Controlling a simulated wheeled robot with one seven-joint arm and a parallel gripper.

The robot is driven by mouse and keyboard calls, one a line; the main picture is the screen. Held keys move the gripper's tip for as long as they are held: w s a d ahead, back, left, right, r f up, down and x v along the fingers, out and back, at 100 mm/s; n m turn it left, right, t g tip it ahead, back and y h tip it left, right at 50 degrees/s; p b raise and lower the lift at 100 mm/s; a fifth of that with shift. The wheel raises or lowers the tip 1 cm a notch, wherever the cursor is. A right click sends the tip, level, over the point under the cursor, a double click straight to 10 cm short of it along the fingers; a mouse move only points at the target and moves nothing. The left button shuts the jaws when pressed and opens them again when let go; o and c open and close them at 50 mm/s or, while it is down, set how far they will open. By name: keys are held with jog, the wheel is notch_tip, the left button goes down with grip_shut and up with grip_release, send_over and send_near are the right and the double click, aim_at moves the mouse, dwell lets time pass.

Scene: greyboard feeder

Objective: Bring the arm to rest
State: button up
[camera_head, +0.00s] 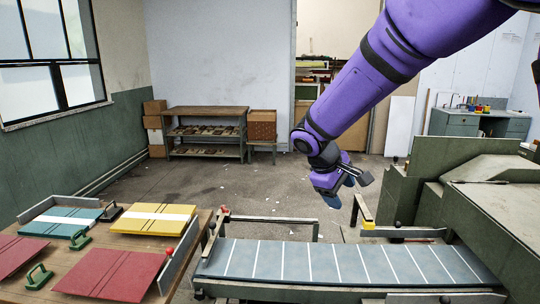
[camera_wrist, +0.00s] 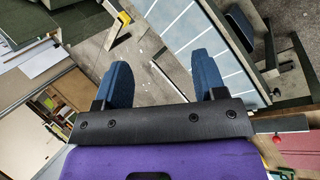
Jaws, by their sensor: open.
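My purple arm comes in from the upper right in the head view. My gripper (camera_head: 346,190) hangs above the floor, just behind the far side of the feeder belt (camera_head: 340,262). In the wrist view my gripper (camera_wrist: 161,80) has its two blue fingers spread apart, with nothing between them. It is open and empty. The grey-blue belt with white cross lines also shows in the wrist view (camera_wrist: 190,40), past the fingers. My gripper touches nothing that I can see.
A wooden table (camera_head: 190,262) at the left holds red, yellow and teal boards and green handles. A green machine (camera_head: 425,190) stands at the right. A shelf (camera_head: 205,132) stands by the back wall.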

jog(key=s+d+r+m+y, duration=0.45)
jog(key=s+d+r, duration=0.6)
jog(key=s, duration=0.35)
jog(key=s+d+m+t, duration=0.1)
jog(key=s+m, duration=0.1)
jog(key=s, duration=0.5)
jog(key=s+d+r+m+t, duration=0.1)
jog(key=s+m, duration=0.1)
jog(key=s, duration=0.6)
jog(key=shift+d+t+y, duration=0.4)
jog(key=shift+y, duration=0.05)
jog(key=shift+m, duration=0.25)
